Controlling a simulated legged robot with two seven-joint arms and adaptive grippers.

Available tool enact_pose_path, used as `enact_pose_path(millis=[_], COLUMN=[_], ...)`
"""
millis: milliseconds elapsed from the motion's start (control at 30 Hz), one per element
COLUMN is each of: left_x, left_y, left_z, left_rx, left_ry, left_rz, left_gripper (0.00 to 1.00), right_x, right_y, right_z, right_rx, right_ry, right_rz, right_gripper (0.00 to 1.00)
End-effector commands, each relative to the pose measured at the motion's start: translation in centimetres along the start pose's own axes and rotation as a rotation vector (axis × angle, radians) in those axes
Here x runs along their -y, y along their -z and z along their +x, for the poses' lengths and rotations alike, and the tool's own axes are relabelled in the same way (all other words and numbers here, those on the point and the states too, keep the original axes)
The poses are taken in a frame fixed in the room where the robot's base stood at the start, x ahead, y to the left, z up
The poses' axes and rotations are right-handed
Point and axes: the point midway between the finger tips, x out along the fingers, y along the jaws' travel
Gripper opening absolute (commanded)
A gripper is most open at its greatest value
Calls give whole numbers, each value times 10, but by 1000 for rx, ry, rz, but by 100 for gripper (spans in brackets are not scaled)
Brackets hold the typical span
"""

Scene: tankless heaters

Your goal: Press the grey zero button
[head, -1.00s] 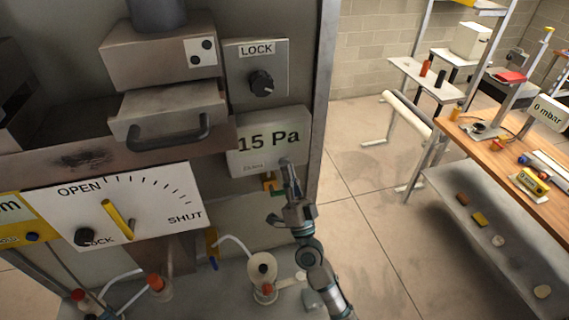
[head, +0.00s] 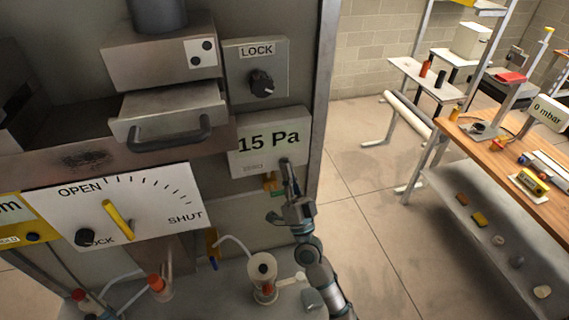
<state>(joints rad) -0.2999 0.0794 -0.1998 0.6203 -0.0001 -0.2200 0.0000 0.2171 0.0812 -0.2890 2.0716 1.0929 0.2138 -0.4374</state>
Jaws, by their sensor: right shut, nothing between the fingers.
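A light grey gauge box (head: 250,155) reading "15 Pa" is mounted on the cabinet's front, with a small "ZERO" label at its lower left. I cannot make out the grey zero button apart from the label; the fingertips may hide it. My right gripper (head: 286,165) comes up from below, shut and empty, with its fingertips over the lower right part of the box's face. I cannot tell whether they touch it. My left gripper is not in view.
A LOCK knob (head: 261,83) is above the gauge. A drawer handle (head: 170,134) and an OPEN/SHUT dial plate (head: 150,195) with a yellow lever are at left. Flasks and tubing stand below. A wooden workbench (head: 478,146) is at right, with clear floor between.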

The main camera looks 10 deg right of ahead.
Motion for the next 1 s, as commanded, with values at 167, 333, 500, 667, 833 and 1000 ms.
enact_pose_path(millis=[167,333,500,667,833,1000], left_x=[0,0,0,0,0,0], left_y=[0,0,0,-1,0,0], left_z=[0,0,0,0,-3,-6], left_rx=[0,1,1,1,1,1], left_ry=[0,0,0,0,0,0], left_rz=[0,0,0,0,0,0], left_gripper=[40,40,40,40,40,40], right_x=[0,-1,-2,-2,1,4], right_y=[0,0,-1,-1,1,4], right_z=[1,1,2,2,-1,-5], right_rx=[-1,-1,-1,0,1,0], right_ry=[0,0,0,0,-1,0], right_rz=[1,0,0,0,-1,1], right_gripper=[0,0,0,0,0,0])
